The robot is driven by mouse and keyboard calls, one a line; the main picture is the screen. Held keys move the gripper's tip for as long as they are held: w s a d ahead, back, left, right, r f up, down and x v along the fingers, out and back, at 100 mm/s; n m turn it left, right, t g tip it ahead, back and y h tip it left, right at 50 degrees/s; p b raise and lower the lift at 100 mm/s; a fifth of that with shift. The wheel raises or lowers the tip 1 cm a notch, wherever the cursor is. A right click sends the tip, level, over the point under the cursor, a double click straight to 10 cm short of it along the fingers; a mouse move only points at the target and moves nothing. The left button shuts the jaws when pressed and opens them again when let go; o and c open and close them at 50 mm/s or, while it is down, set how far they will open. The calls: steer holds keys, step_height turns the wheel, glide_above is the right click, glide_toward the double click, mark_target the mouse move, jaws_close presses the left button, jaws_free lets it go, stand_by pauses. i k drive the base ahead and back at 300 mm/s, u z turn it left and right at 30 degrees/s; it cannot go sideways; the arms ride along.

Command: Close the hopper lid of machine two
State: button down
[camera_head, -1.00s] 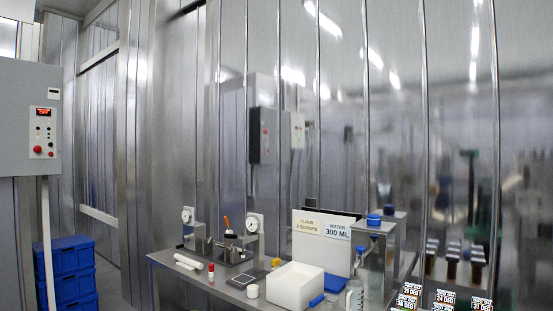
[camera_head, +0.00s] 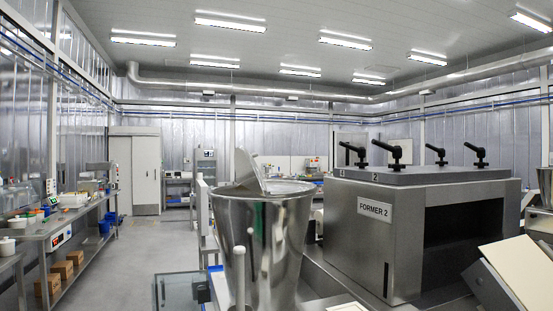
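Machine two is a grey steel box (camera_head: 362,240) with a "FORMER 2" label, right of centre in the head view. A shiny, tapered steel hopper (camera_head: 282,238) stands just left of it. The hopper lid (camera_head: 247,172) is a flat metal plate that stands tilted up at the left of the hopper's rim. The hopper's mouth shows partly uncovered to the right of the lid. My gripper is not in view.
Several black handles (camera_head: 396,152) rise from the machine's top. A pale tilted panel (camera_head: 520,268) is at lower right. A long steel bench (camera_head: 75,232) with small items runs along the left. Clear floor (camera_head: 155,250) lies between the bench and the hopper.

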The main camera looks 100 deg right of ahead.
mark_target(248, 175)
steer(key=k, duration=1.5)
steer(key=z, duration=1.4)
